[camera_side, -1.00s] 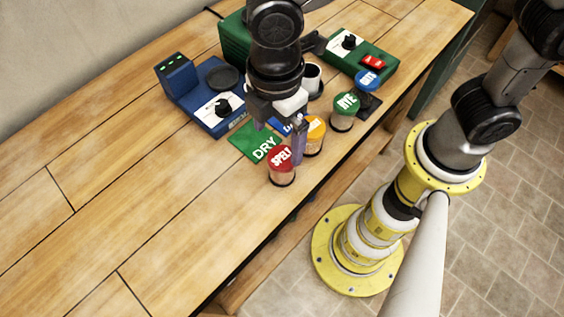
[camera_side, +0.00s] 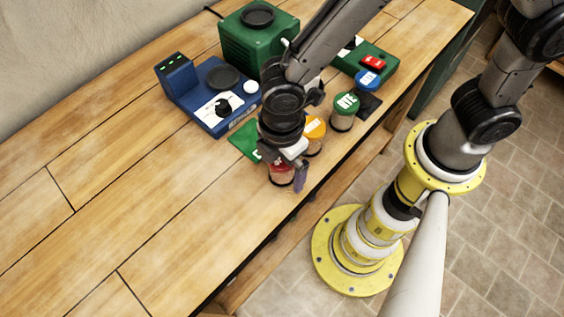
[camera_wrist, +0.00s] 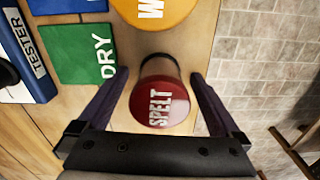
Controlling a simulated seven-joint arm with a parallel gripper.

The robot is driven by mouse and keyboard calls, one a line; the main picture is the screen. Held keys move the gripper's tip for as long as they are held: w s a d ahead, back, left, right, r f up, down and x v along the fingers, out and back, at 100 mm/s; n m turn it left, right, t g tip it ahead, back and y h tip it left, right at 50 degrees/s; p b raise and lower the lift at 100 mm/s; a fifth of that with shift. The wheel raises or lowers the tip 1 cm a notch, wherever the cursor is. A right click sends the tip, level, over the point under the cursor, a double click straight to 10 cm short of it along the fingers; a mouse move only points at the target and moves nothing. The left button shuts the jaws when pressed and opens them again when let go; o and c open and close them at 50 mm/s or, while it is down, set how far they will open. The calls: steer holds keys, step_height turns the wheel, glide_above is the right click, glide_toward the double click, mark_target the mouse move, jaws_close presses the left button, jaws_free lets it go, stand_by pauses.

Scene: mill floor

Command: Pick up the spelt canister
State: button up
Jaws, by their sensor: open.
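The spelt canister (camera_wrist: 160,101) has a red lid with SPELT in white letters. It stands upright on the wooden table. In the side view the spelt canister (camera_side: 281,178) is partly hidden under my gripper (camera_side: 287,180). In the wrist view my gripper (camera_wrist: 157,78) is open, with one purple finger on each side of the canister. A gap shows between the lid and each finger, so the fingers look apart from it.
An orange-lidded canister (camera_side: 314,128) stands close behind the spelt one, with a green-lidded canister (camera_side: 345,105) and a blue-lidded one (camera_side: 368,80) farther back. A green DRY mat (camera_wrist: 76,54) and blue tester (camera_side: 212,100) lie left. The table's front edge is close; the left side is clear.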

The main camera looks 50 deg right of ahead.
jaws_close()
stand_by(0.4)
steer(key=shift+r, duration=0.15)
